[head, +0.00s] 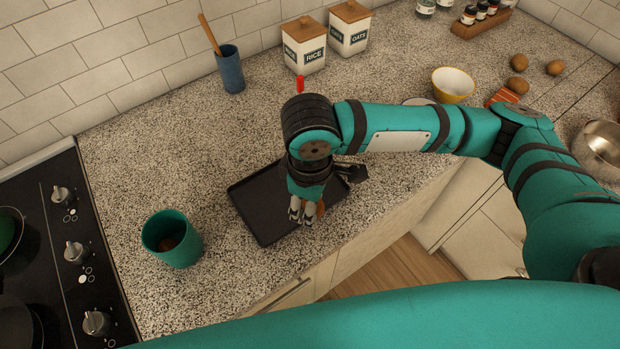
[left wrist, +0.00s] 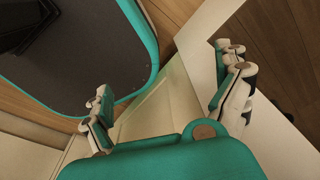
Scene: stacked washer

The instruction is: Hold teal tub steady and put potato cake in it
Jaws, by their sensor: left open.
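The teal tub (head: 165,257) stands upright on the counter at the left of the head view. My right gripper (head: 303,214) points down over a black tray (head: 263,227). A small orange-brown piece, probably a potato cake (head: 320,209), shows right beside its fingers. I cannot tell whether the fingers grip it, as they partly cover it. My left gripper (left wrist: 166,98) is open and empty in the left wrist view, with its fingers wide apart. It is outside the head view, and no tub shows in the left wrist view.
A black stove (head: 45,250) with knobs is left of the tub. A blue utensil cup (head: 230,70), RICE (head: 305,50) and OATS (head: 350,30) canisters stand at the back. A yellow bowl (head: 453,87) is at the right. Counter between tub and tray is clear.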

